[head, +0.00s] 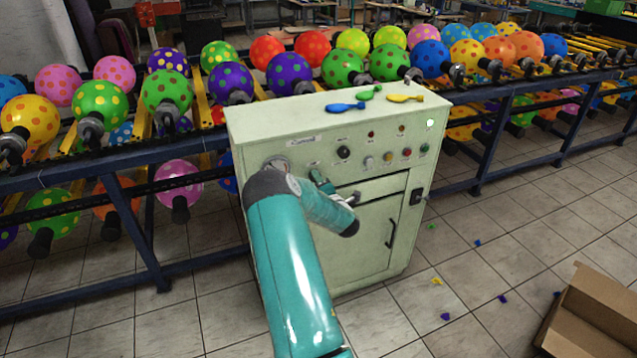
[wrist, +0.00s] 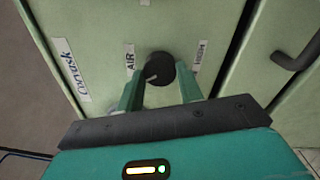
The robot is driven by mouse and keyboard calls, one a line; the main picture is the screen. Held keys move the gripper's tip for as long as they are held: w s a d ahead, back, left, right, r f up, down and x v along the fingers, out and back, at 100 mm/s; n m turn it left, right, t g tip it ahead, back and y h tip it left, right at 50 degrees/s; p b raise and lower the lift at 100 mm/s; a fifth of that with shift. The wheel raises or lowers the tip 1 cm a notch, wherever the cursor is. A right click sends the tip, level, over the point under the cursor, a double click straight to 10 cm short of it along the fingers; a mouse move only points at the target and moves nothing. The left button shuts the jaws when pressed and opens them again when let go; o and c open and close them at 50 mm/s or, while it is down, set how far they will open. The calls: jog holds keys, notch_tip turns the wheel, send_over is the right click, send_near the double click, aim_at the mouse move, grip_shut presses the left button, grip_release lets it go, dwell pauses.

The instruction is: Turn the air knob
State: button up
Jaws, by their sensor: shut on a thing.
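The air knob (wrist: 158,68) is round and black with a pale pointer mark, on the pale green front of a machine cabinet (head: 360,250). A label reading AIR stands beside it in the wrist view. My gripper (wrist: 158,80) has one green finger on each side of the knob and is shut on it. In the head view my gripper (head: 319,179) is at the upper left of the cabinet front, and it hides the air knob there. The knob's pointer slants toward the lower left in the wrist view.
Other controls, including a black knob (head: 343,152), sit to the right on the panel. Blue, green and yellow deflated balloons (head: 345,107) lie on top. A cabinet door with a black handle (head: 391,233) is below. Racks of dotted balloons stand behind; an open cardboard box (head: 590,315) is lower right.

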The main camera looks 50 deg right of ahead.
jog(key=o, duration=1)
jog(key=v, duration=1.4)
jog(key=shift+w, duration=0.1)
